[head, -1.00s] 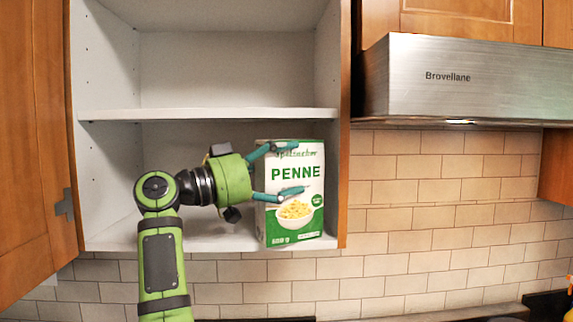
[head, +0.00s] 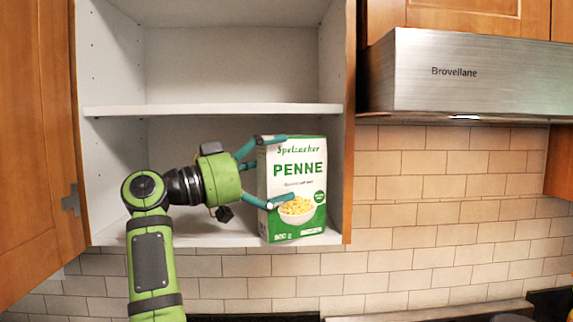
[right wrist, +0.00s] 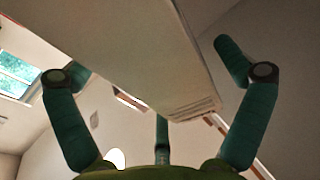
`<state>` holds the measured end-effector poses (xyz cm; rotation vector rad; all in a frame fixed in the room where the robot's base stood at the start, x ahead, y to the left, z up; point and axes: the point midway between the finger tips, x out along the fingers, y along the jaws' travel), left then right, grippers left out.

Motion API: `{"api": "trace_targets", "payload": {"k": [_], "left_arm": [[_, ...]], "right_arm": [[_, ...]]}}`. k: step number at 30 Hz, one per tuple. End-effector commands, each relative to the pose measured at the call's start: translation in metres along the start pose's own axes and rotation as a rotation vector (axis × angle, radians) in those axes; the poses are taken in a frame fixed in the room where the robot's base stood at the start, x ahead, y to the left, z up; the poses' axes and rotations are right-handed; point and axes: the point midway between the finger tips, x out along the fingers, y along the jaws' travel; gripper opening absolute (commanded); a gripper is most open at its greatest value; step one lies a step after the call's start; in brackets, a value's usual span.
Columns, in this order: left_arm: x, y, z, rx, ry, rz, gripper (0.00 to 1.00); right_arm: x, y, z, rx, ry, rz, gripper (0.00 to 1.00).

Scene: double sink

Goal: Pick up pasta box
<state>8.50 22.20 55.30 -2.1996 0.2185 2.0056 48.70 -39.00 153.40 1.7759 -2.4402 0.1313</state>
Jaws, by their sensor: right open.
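The pasta box (head: 296,183), white and green with "PENNE" on its front, stands on the cabinet's lower shelf at its right end, leaning slightly. My right gripper (head: 279,171) is open at the box's left side. One finger is near the top edge and another crosses the lower front, over the picture of the bowl. In the right wrist view the box (right wrist: 130,45) lies between the spread fingers (right wrist: 152,60); I cannot tell whether any finger touches it. My left gripper is in neither view.
The open cabinet has a middle shelf (head: 210,110) close above the box and a side wall (head: 348,150) just right of it. A wooden door (head: 35,140) stands open at left. A steel range hood (head: 475,80) is at right. The lower shelf's left part is clear.

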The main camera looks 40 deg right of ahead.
Motion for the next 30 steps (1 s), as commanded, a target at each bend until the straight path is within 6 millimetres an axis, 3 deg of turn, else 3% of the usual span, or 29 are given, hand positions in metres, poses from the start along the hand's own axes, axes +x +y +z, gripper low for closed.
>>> {"api": "trace_targets", "payload": {"k": [6, 12, 18, 30], "left_arm": [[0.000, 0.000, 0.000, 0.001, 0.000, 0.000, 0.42], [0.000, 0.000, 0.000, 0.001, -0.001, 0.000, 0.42], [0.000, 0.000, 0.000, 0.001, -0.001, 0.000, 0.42], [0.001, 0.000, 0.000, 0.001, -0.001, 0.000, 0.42]], "right_arm": [[-0.051, 0.000, -0.001, 0.000, 0.001, -0.007, 1.00], [-0.083, 0.000, -0.001, 0.001, 0.001, -0.002, 1.00], [-0.096, 0.001, -0.001, 0.001, 0.001, -0.002, 1.00], [-0.096, 0.001, 0.001, 0.036, -0.001, 0.000, 1.00]]}}
